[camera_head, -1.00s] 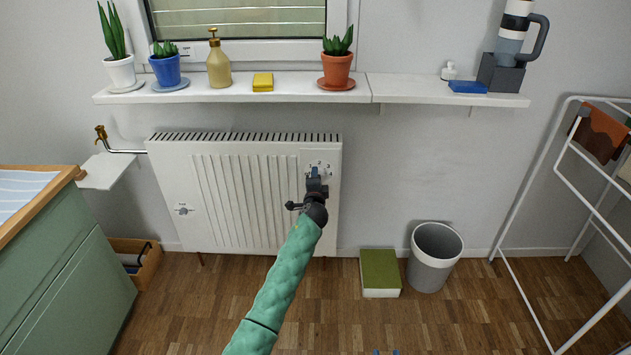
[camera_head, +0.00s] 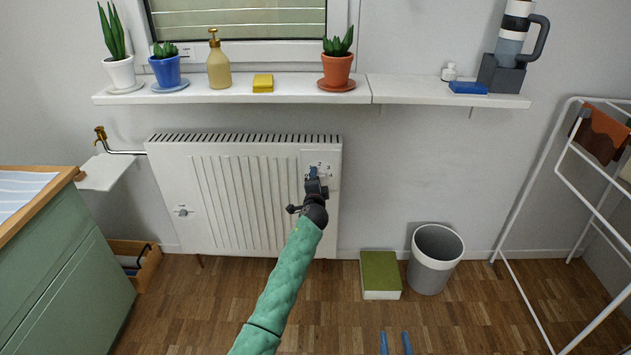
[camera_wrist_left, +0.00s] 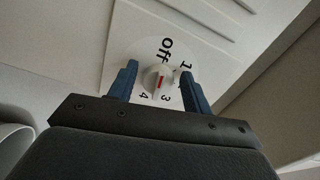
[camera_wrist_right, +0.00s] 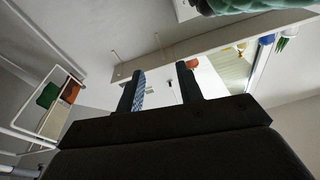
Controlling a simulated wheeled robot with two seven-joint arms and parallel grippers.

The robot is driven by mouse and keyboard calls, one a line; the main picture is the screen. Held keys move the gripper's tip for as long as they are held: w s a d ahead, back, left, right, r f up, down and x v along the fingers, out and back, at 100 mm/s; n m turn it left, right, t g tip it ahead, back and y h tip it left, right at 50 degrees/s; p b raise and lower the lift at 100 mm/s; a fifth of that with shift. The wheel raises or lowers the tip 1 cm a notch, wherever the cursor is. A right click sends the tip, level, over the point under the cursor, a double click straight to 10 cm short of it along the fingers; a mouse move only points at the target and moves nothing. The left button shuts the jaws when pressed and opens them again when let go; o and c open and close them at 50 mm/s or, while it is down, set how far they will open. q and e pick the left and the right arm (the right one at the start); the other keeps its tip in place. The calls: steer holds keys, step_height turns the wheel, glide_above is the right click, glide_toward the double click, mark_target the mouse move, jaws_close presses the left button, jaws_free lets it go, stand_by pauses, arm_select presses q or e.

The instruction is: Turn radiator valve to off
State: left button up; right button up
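The radiator valve is a round white knob (camera_wrist_left: 157,78) with a red mark, on a dial plate printed "off", 1, 3 and 4. The red mark points down in the left wrist view, roughly between 3 and 4. The plate sits at the upper right of the white radiator (camera_head: 225,195). My left gripper (camera_head: 314,172) is at the plate. In the left wrist view its blue fingers (camera_wrist_left: 158,76) are open on either side of the knob, with gaps showing. My right gripper (camera_head: 395,343) is open and empty at the bottom edge of the head view.
A second small dial (camera_head: 183,211) is at the radiator's lower left. A shelf (camera_head: 215,94) with plants and bottles runs above. A grey bin (camera_head: 432,265), a green box (camera_head: 380,270) and a white drying rack (camera_head: 525,200) stand right. A green cabinet (camera_head: 65,280) stands left.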

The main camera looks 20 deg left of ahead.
arm_select(q)
steer(key=shift+o, duration=0.4)
steer(key=v, duration=0.7)
steer(key=shift+s+p, duration=0.35)
steer(key=shift+s, duration=0.05)
arm_select(e)
step_height(320, 180, down, 9)
steer(key=s+g, duration=0.1)
steer(key=g, duration=0.2)
steer(key=shift+s+h, duration=0.25)
steer(key=shift+h, duration=0.05)
arm_select(q)
steer(key=shift+d, duration=0.15)
arm_select(e)
steer(key=shift+a+r, duration=0.1)
